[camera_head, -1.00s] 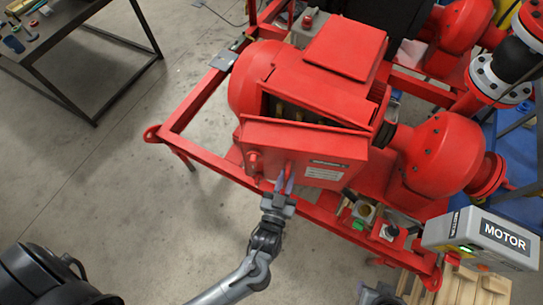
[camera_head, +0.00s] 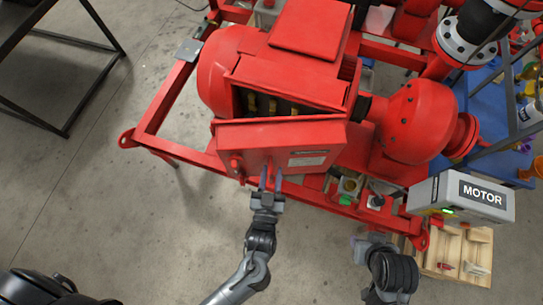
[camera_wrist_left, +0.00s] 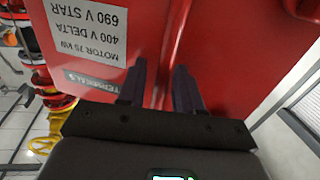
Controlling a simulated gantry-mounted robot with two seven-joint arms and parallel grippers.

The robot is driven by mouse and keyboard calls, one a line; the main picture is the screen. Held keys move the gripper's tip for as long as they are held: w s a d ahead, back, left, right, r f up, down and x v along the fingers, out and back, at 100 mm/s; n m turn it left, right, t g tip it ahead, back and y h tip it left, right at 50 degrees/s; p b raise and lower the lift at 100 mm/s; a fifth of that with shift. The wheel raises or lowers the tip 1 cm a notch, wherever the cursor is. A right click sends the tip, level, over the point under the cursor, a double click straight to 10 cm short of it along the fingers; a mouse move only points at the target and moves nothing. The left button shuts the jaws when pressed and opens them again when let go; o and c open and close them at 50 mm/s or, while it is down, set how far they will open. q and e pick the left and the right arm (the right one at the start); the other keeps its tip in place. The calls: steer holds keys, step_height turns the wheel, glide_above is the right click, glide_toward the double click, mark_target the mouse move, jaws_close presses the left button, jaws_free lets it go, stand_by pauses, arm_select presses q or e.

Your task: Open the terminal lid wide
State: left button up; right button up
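The red terminal lid (camera_head: 290,160) stands swung out at an angle from the red terminal box (camera_head: 285,78). The gap is wider at the left, and yellowish terminals (camera_head: 272,106) show inside. The lid's white label shows in the left wrist view (camera_wrist_left: 90,25). My left gripper (camera_head: 270,178) is at the lid's front, left of the label. In the left wrist view its fingers (camera_wrist_left: 163,88) are apart, with a narrow red strip between them; whether they clamp it is unclear.
A grey MOTOR box (camera_head: 462,198) with a green light stands to the right. Below it is a wooden tray (camera_head: 455,262). The red skid frame (camera_head: 160,108) runs behind and left of the box. Bare floor (camera_head: 120,200) lies free at the left.

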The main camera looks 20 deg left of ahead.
arm_select(q)
steer(key=shift+s+d+f, duration=0.1)
steer(key=shift+s, duration=0.4)
steer(key=s+d+b, duration=0.1)
steer(key=s+b, duration=0.1)
steer(key=s, duration=0.7)
steer(key=shift+s+d, duration=0.25)
steer(key=shift+s, duration=0.1)
